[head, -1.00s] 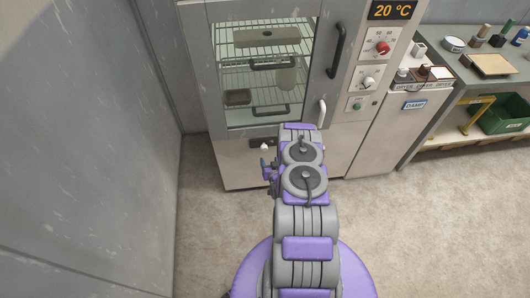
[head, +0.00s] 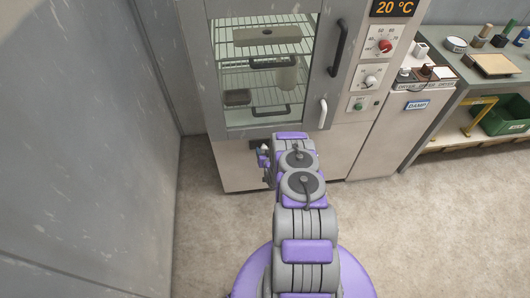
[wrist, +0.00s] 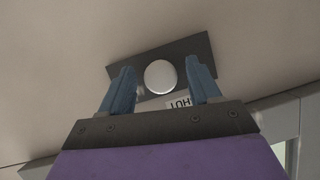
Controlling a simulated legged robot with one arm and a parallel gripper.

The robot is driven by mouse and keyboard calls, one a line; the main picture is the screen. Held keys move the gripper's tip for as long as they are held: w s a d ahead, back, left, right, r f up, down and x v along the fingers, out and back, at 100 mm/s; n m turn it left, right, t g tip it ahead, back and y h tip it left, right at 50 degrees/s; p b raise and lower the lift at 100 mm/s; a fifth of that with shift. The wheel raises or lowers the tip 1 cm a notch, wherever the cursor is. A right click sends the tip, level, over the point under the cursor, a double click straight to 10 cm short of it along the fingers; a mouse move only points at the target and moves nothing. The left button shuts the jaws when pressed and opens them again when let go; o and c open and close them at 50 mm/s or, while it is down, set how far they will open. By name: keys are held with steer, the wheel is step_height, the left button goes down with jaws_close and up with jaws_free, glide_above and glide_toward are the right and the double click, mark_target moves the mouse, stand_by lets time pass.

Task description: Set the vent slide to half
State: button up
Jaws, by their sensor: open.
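The vent slide shows in the wrist view as a dark plate (wrist: 190,52) with a round white knob (wrist: 160,77) on the pale cabinet face. A small white label (wrist: 179,104) beside the plate carries upside-down letters, partly hidden by my gripper. My gripper (wrist: 160,67) is open, with one blue finger on each side of the knob. I cannot tell whether either finger touches it. In the head view, my gripper (head: 263,154) is small and partly hidden by my arm, low at the cabinet front below the glass door.
The drying cabinet (head: 240,175) has a glass door (head: 230,60), a black door handle (head: 338,48) and a white lever (head: 323,113). Dials and a 20 °C display (head: 395,8) are at the right. A grey wall (head: 90,130) stands left; the floor (head: 430,220) is clear at right.

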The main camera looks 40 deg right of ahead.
jaws_close()
stand_by(0.5)
